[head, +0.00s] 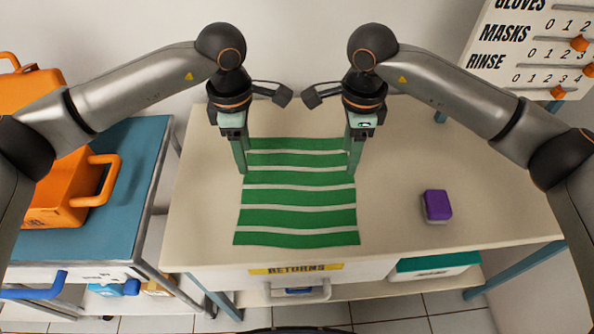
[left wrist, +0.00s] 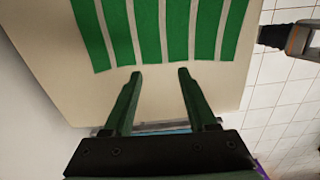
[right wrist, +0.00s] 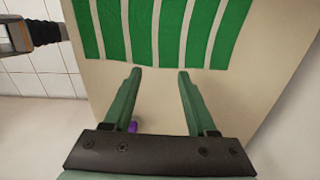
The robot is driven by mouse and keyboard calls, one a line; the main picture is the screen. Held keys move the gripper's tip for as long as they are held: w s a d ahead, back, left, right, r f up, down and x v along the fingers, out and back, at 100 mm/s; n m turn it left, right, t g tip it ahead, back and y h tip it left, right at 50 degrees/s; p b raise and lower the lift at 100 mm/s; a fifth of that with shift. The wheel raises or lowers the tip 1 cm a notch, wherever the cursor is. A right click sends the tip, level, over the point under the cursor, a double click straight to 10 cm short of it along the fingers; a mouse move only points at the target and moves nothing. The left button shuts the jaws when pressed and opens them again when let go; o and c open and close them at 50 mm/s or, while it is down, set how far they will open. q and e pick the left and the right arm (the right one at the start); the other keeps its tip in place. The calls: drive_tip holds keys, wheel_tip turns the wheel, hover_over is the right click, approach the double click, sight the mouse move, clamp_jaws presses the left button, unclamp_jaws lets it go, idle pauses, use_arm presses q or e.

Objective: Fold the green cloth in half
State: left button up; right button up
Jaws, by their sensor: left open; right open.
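The green cloth (head: 299,216) with pale stripes lies flat and unfolded on the beige table. Its far edge is at the back and its near edge faces the table front. My left gripper (head: 243,172) is open and empty, over the cloth's left edge towards the back. My right gripper (head: 353,172) is open and empty, over the right edge at a similar depth. The cloth also shows ahead of the fingers in the left wrist view (left wrist: 147,25) and the right wrist view (right wrist: 172,25). How high the fingertips are above the table is hard to tell.
A purple and grey block (head: 437,205) sits on the table (head: 400,185) to the right of the cloth. An orange bin (head: 65,190) stands on a blue-topped cart (head: 140,150) at left. A drawer labelled "RETURNS" (head: 297,269) is under the table front.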

sight(250, 185)
use_arm(q)
wheel_tip(250, 185, down, 8)
drive_tip(key=shift+s+r, duration=0.15)
drive_tip(key=shift+r, duration=0.1)
use_arm(e)
wheel_tip(250, 185, down, 8)
drive_tip(key=shift+s+r, duration=0.15)
drive_tip(key=shift+r, duration=0.05)
use_arm(q)
drive_tip(key=shift+f, duration=0.25)
use_arm(e)
drive_tip(key=shift+f, duration=0.15)
use_arm(q)
drive_tip(key=shift+c, duration=0.9)
use_arm(e)
drive_tip(key=shift+c, duration=0.9)
use_arm(q)
drive_tip(key=c, duration=0.7)
use_arm(e)
drive_tip(key=c, duration=0.7)
use_arm(q)
clamp_jaws()
use_arm(e)
drive_tip(key=shift+s+f, duration=0.1)
clamp_jaws()
use_arm(q)
drive_tip(key=shift+r, duration=0.1)
